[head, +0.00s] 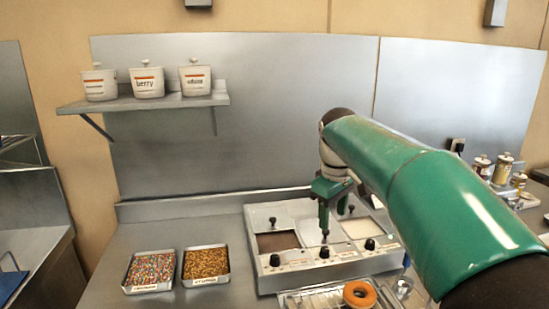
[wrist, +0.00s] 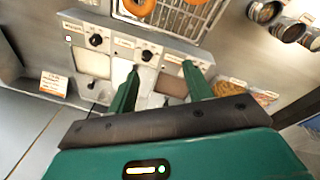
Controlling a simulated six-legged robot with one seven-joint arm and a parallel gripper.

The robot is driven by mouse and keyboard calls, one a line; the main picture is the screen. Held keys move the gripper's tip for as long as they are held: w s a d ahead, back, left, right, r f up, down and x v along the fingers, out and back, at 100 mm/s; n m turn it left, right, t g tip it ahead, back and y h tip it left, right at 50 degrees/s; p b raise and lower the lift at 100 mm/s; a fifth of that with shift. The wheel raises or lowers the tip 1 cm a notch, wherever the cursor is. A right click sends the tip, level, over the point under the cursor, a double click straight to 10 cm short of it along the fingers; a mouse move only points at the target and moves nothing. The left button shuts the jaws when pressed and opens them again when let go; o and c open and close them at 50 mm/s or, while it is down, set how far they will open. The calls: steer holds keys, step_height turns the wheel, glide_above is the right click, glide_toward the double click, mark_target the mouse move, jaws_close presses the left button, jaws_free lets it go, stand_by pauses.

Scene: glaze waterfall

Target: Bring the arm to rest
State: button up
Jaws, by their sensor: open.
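My green arm reaches in from the right in the head view. My gripper (head: 334,220) points down above the glaze station (head: 262,282), with its two fingers apart and nothing seen between them. The wrist view shows my gripper (wrist: 162,72) open over the station's front, near the knobs and wells. The station has a brown-filled well (head: 278,242) on the left and a pale one (head: 362,228) on the right. My gripper partly hides the middle of the station.
A wire rack (head: 318,299) with an orange-brown donut (head: 359,294) lies in front of the station. Trays of colourful sprinkles (head: 151,271) and brown bits (head: 206,264) sit left. A wall shelf (head: 150,104) holds three tubs. Jars (head: 502,168) stand at right.

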steer(key=s+f+m+t, duration=0.1)
steer(key=s+f+m, duration=0.1)
steer(key=s, duration=0.7)
steer(key=s+d+f+m+t, duration=0.1)
steer(key=s+f+m, duration=0.2)
steer(key=s, duration=0.6)
steer(key=s+f+m+t, duration=0.1)
steer(key=s+f+m, duration=0.2)
steer(key=s, duration=0.5)
steer(key=shift+s+d+f+t+y, duration=0.3)
steer(key=shift+s+f+t, duration=0.1)
steer(key=shift+f, duration=0.5)
